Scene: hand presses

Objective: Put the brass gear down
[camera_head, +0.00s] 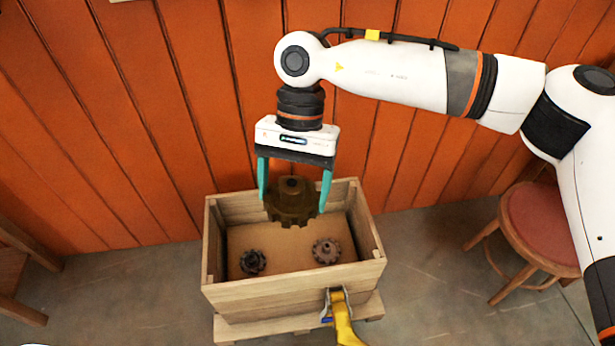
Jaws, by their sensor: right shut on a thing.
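The brass gear (291,203) is a dark brown toothed wheel with a small hub on top. My right gripper (294,203) is shut on it, with one teal finger on each side. It holds the gear level, above the back part of an open wooden crate (255,298). The gear hides part of the crate's back wall and inside. My left gripper is not in view.
Inside the crate lie a small dark gear (253,262) at left and a brownish gear (326,250) at right. A yellow-handled tool (342,318) is at the crate's front. A red-seated stool (545,217) stands right; an orange wall (130,120) rises behind.

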